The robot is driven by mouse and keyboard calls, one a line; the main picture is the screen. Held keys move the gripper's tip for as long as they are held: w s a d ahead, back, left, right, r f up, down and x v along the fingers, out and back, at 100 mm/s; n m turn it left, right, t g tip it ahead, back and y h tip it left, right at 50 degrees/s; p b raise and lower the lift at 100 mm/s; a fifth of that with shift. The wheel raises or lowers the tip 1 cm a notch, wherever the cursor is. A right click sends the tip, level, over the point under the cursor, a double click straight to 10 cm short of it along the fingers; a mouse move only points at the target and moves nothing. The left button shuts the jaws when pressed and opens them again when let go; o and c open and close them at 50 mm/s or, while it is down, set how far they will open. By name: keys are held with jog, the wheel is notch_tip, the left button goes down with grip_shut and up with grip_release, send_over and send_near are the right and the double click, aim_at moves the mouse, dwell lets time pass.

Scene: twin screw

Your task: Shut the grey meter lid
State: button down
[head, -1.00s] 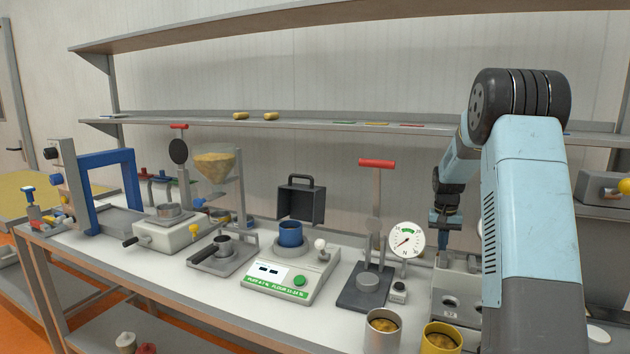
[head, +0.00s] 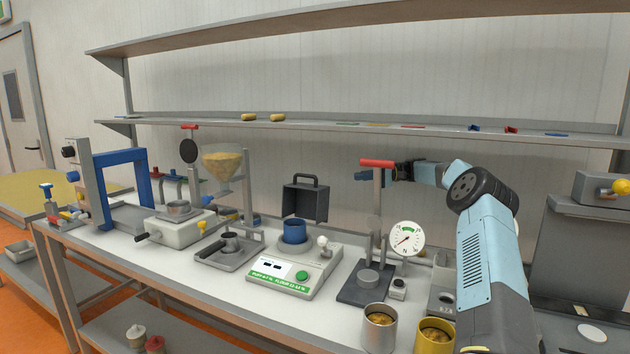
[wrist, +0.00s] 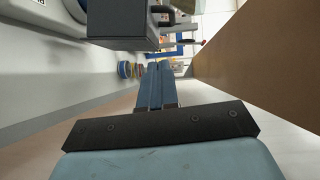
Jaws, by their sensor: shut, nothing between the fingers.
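The grey meter lid (head: 306,203), a dark box with a handle on top, stands open behind the white meter (head: 292,271). A blue cup (head: 293,231) sits on the meter below it. In the wrist view a large dark grey box, which looks like the lid (wrist: 118,18), is at the top, left of centre. My gripper (head: 388,172) is to the right of the lid in the head view, partly hidden by the red-handled press. In the wrist view my gripper's blue fingers (wrist: 160,80) are together and empty, apart from the lid.
The press with a red handle (head: 376,163) and a round dial gauge (head: 407,239) stand right of the meter. A steel cup (head: 379,328) and a yellow cup (head: 436,338) are at the front. A shelf (head: 350,126) runs along the wall. In the wrist view a brown board (wrist: 262,60) is at right.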

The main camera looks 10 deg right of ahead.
aim_at(327, 187)
jog(key=shift+y, duration=0.3)
jog(key=shift+s+a+r, duration=0.1)
jog(key=shift+s+a, duration=0.25)
jog(key=shift+a, duration=1.9)
jog(key=shift+s+a+r, duration=0.1)
jog(key=shift+s+a, duration=0.3)
jog(key=shift+a, duration=1.85)
jog(key=shift+s+a+r, duration=0.1)
jog(key=shift+s+a, duration=0.25)
jog(key=shift+a, duration=1.9)
